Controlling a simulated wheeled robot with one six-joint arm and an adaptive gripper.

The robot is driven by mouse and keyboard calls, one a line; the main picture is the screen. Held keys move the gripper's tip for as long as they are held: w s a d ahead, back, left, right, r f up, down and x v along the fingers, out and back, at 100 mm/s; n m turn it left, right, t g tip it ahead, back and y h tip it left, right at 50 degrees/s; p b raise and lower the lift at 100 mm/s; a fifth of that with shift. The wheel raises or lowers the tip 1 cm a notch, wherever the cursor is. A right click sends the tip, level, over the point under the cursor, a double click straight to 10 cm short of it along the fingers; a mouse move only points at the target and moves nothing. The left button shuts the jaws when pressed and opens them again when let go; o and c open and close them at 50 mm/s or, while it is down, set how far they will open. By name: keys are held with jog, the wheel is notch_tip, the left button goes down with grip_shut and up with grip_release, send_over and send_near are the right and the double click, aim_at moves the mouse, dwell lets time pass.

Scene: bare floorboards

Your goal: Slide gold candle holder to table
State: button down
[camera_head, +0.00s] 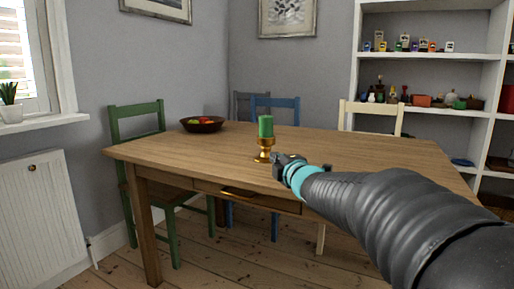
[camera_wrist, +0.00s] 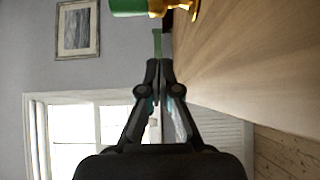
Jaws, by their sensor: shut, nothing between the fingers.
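In the wrist view, which is turned sideways, the gold holder (camera_wrist: 180,6) and the green candle (camera_wrist: 128,7) show only partly at the top edge. My gripper (camera_head: 277,158) is just right of the holder's base, low over the tabletop. Its fingers (camera_wrist: 159,66) are shut with nothing between them. I cannot tell whether they touch the holder.
A dark bowl of fruit (camera_head: 202,124) sits at the table's far left. A green chair (camera_head: 140,125), a blue chair (camera_head: 275,105) and a cream chair (camera_head: 370,112) stand around the table. A drawer with a gold handle (camera_head: 250,195) is in front. The tabletop left of the holder is clear.

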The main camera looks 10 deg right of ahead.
jog(key=shift+w+a, duration=0.2)
jog(key=shift+w, duration=0.55)
send_near(264, 143)
jog(key=w+a, duration=0.3)
jog(key=shift+a, duration=0.1)
jog(key=shift+w+d+r+p, duration=0.1)
jog(key=shift+w+d+p, duration=0.6)
jog(key=shift+w, duration=0.35)
jog(key=shift+w+d, duration=0.5)
jog(key=shift+w, duration=0.15)
